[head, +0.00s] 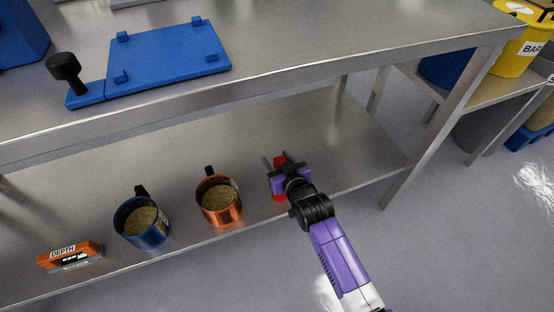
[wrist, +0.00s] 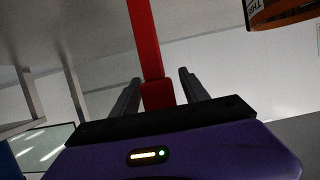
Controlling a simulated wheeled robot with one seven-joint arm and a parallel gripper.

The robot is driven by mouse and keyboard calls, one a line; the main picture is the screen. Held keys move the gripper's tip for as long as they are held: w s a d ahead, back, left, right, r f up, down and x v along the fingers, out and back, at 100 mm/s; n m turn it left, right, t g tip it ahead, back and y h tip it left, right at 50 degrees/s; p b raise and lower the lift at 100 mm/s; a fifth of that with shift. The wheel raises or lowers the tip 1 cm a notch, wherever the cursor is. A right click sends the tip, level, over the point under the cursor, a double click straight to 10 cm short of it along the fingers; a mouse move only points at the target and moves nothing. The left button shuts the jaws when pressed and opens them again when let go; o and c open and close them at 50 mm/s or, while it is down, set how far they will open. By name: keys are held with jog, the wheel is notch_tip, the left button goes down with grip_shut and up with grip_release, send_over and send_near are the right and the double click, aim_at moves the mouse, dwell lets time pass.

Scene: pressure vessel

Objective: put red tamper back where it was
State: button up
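The red tamper (head: 280,160) is at the right part of the lower shelf, mostly hidden by my gripper in the head view. Red shows between the fingers and below the purple gripper body. In the wrist view the red tamper (wrist: 147,40) is a long bar that runs down to a wider red block between the fingers. My gripper (head: 277,161) is open, its two dark fingers on either side of the red. In the wrist view my gripper (wrist: 160,78) shows gaps between the fingers and the tamper. Whether the tamper touches the shelf is hidden.
A copper mug (head: 229,213) of grain stands left of my gripper, with a blue mug (head: 150,238) and an orange depth gauge (head: 70,256) further left. The upper table (head: 290,50) overhangs behind, carrying a blue plate (head: 170,50) and a black-knobbed blue piece (head: 85,95).

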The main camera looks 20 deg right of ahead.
jog(key=shift+r, duration=0.15)
jog(key=shift+s+r, duration=0.1)
jog(key=shift+s, duration=0.05)
jog(key=p+v, duration=0.4)
jog(key=v, duration=0.7)
jog(key=shift+s, duration=0.35)
jog(key=shift+r, duration=0.1)
